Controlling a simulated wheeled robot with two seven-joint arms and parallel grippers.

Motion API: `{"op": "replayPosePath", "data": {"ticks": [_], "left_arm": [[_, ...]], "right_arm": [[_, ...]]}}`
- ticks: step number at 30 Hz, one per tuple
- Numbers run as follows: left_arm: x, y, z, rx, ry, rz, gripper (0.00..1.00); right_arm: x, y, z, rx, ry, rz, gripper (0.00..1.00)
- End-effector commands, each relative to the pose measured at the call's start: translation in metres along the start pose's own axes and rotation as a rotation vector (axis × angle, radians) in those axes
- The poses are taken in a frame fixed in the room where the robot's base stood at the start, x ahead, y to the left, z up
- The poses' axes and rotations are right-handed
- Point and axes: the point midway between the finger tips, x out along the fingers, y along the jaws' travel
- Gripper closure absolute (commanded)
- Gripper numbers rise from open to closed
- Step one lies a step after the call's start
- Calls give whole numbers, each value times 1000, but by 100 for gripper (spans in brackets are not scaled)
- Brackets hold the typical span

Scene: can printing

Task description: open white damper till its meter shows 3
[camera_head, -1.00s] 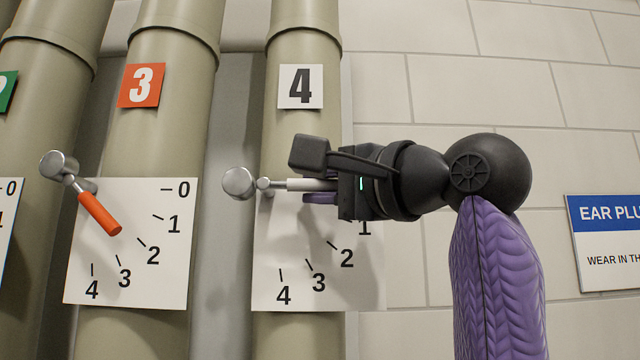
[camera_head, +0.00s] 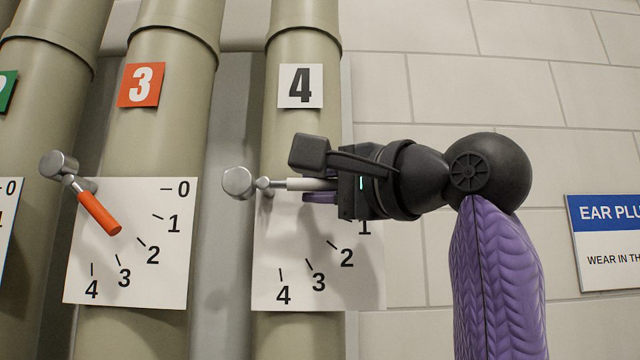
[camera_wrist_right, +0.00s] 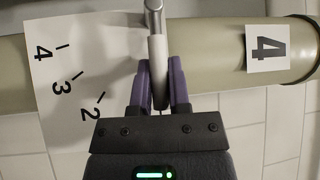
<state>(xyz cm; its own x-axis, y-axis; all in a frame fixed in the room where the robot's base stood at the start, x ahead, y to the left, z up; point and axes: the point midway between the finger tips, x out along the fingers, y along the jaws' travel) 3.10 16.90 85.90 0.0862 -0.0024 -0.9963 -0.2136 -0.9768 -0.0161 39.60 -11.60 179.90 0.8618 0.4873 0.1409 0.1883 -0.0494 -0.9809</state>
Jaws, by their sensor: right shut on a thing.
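The white damper's handle (camera_head: 305,184) sticks out level to the right from its metal pivot (camera_head: 238,183) on the pipe labelled 4. It points toward the top of its white meter plate (camera_head: 300,290), where the 0 mark is hidden by my gripper. Marks 2, 3 and 4 show below, and 1 is partly covered. My right gripper (camera_head: 325,190) is shut on the white handle from the right. In the right wrist view the purple fingers (camera_wrist_right: 160,85) hold the white handle (camera_wrist_right: 157,60) between them. My left gripper is not in view.
An orange damper handle (camera_head: 100,213) on pipe 3 (camera_head: 170,120) stands to the left, angled down right, with its own scale plate (camera_head: 150,290). A blue and white ear plug sign (camera_head: 605,240) hangs on the tiled wall at right.

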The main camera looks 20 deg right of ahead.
Motion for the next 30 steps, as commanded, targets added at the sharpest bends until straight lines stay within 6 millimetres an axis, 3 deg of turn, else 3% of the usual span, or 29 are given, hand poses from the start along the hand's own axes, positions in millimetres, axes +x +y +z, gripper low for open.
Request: {"op": "replayPosePath", "data": {"ticks": [8, 13, 17, 28, 29, 30], "left_arm": [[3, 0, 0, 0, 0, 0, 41], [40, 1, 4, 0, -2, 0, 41], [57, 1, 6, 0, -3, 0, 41], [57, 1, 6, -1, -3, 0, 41], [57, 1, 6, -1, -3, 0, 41], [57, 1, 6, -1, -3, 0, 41]], "right_arm": [[1, 4, 2, 3, -3, 2, 100], [0, 22, 6, 113, 25, -107, 100], [0, 27, 8, 203, 51, -198, 100], [1, 21, 7, 240, 64, -235, 100], [1, 21, 7, 240, 64, -235, 71], [1, 21, 6, 240, 65, -236, 63]]}}
